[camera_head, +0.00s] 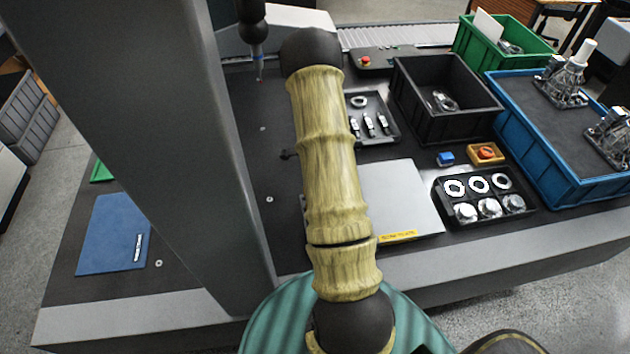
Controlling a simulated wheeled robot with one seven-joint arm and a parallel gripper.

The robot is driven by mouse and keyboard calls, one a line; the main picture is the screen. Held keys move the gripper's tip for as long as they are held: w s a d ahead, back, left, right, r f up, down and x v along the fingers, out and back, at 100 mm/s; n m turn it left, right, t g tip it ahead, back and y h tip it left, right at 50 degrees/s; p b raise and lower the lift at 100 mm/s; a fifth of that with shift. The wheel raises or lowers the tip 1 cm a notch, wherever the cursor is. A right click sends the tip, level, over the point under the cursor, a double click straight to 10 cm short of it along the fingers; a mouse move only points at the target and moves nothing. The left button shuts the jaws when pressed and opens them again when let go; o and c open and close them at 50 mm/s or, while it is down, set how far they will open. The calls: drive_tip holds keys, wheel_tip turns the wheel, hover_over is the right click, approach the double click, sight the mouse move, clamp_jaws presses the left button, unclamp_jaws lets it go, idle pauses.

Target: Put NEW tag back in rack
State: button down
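I cannot make out a tag marked NEW or a rack that is clearly one. A yellow label strip (398,236) with small dark print lies on the front edge of a light grey plate (405,195); its words are too small to read surely. A dark tray (390,137) behind the plate holds a ring and several small silver-and-black pieces. My gripper is not visible. My arm rises through the middle of the view and hides part of the table and the plate's left side.
A grey gantry column crosses the left side, and a probe (257,50) hangs at the top. A black bin (460,125), green bin (475,48), blue tray (545,150) and a black tray (465,222) of rings and round parts fill the right. A blue folder (108,235) lies left.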

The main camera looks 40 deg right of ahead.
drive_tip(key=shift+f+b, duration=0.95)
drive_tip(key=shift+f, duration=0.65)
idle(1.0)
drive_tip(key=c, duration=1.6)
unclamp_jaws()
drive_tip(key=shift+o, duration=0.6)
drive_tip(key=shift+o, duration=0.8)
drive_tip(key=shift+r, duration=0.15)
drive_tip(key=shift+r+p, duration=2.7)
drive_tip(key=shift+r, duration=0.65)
